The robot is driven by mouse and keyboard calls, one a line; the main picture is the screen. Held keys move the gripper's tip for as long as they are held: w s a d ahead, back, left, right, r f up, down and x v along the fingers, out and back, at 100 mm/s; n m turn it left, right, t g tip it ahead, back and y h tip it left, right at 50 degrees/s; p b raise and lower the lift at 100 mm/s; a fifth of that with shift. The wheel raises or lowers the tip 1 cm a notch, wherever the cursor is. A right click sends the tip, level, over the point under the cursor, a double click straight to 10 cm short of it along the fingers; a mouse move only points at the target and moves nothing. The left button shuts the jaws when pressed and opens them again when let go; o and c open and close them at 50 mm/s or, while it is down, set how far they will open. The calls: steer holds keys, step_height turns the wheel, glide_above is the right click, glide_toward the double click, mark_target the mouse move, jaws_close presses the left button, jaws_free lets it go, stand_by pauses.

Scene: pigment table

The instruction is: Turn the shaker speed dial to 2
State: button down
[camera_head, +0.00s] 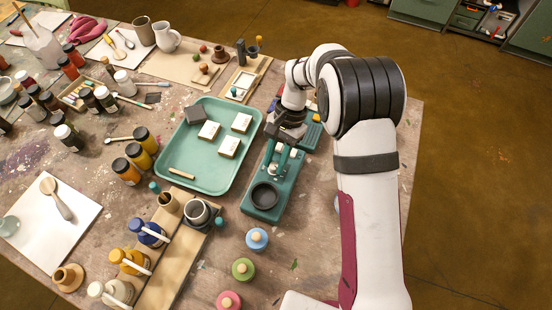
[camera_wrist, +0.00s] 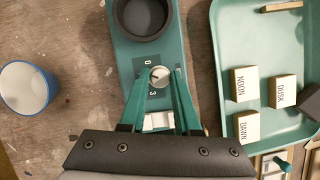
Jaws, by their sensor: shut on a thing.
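The shaker (camera_head: 250,207) is a long green unit with a round black cup holder (camera_head: 265,195) at its near end. In the wrist view, its round pale speed dial (camera_wrist: 160,76) sits between the cup holder (camera_wrist: 144,16) and a white label. Printed marks 0 and 3 show beside the dial; other marks are hidden by the fingers. My gripper (camera_wrist: 161,77) points down with its two green fingers closed on opposite sides of the dial. In the head view my gripper (camera_head: 276,168) is over the shaker's middle. The dial's pointer is too small to read.
A green tray (camera_head: 169,160) with pale labelled blocks and a dark block lies left of the shaker. Round coloured pieces, such as a blue one (camera_head: 257,239), stand in front.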

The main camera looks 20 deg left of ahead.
steer(key=n+h, duration=0.1)
steer(key=n, duration=0.3)
steer(key=shift+a+n+h, duration=0.1)
steer(key=shift+n+h, duration=0.3)
steer(key=shift+a+n+h, duration=0.1)
steer(key=shift+n+h, duration=0.8)
steer(key=shift+n, duration=1.5)
steer(key=shift+t, duration=0.3)
steer(key=c, duration=0.6)
jaws_free()
steer(key=v, duration=1.5)
steer(key=shift+w+a+r, duration=0.1)
steer(key=shift+r, duration=0.25)
